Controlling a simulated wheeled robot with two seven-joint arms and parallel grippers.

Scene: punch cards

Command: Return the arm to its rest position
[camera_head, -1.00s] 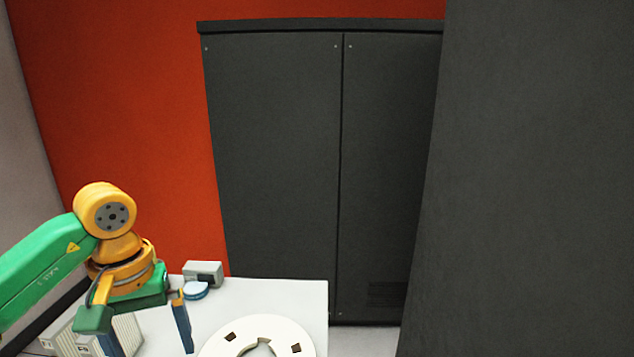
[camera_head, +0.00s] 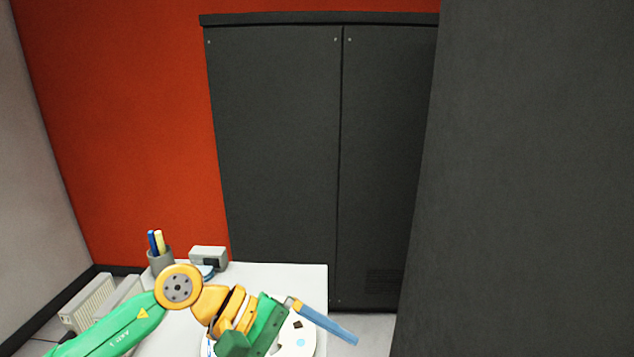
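My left arm comes in from the lower left, green with a yellow joint. My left gripper (camera_head: 285,335) is over the front of the white table (camera_head: 295,275), above a white round disc (camera_head: 303,340) that it partly covers. One blue finger points to the lower right; the other finger is mostly hidden by the green gripper body or the frame edge. The finger bases stand well apart, and nothing shows between them. My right arm and gripper are out of view.
A grey cup (camera_head: 160,263) with a blue and a yellow pen stands at the table's back left. A grey box (camera_head: 208,256) is beside it. Pale ribbed objects (camera_head: 90,302) are at the left. A dark cabinet (camera_head: 275,150) stands behind; a dark panel (camera_head: 535,180) fills the right.

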